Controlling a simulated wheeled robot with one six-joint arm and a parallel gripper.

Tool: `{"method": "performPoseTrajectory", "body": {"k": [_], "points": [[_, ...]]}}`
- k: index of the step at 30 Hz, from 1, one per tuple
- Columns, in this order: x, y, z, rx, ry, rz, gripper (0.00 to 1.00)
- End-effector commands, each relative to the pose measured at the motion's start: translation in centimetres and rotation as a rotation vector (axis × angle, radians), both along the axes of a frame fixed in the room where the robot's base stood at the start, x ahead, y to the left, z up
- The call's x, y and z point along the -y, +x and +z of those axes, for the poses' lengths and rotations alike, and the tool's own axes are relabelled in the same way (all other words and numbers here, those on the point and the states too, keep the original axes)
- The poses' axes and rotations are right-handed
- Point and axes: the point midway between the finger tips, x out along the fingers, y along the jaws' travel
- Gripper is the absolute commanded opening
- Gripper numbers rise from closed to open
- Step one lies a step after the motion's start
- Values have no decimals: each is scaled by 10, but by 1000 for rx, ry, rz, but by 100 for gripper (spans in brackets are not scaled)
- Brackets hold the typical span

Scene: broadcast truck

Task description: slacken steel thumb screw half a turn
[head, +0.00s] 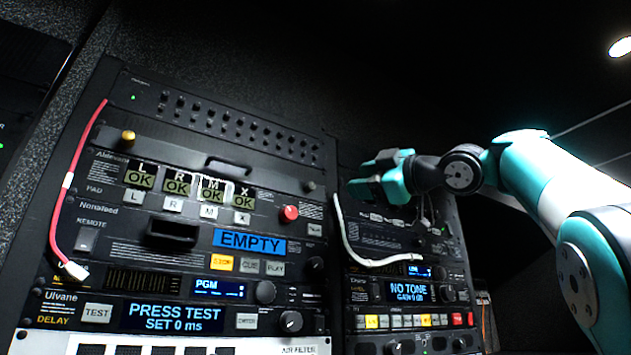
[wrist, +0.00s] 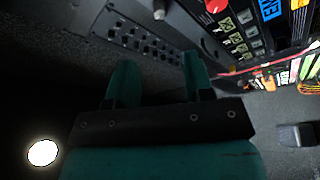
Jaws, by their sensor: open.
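A pale knob at the top of the wrist view (wrist: 159,13) looks like the same screw. My gripper (head: 362,176) is to the right of the screw in the head view, apart from it. In the wrist view its two teal fingers (wrist: 158,62) are spread with nothing between them, and the knob lies beyond their tips. A brass thumb screw (head: 128,136) sits at the panel's left end.
A red button (head: 290,213) is close below the steel screw. A white cable (head: 350,240) loops between the racks below my gripper. A red cable (head: 68,180) hangs at the left. A black handle (head: 228,168) sticks out above the keys. Dark open space lies above the racks.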

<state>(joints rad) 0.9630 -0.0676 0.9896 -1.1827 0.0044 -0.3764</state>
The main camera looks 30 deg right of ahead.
Motion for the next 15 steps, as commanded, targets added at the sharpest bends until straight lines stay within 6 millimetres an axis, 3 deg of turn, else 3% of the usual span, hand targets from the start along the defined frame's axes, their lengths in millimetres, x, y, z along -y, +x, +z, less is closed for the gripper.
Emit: {"method": "performPoseTrajectory", "body": {"k": [15], "points": [[-29,91,25,-6,3,4,48]]}}
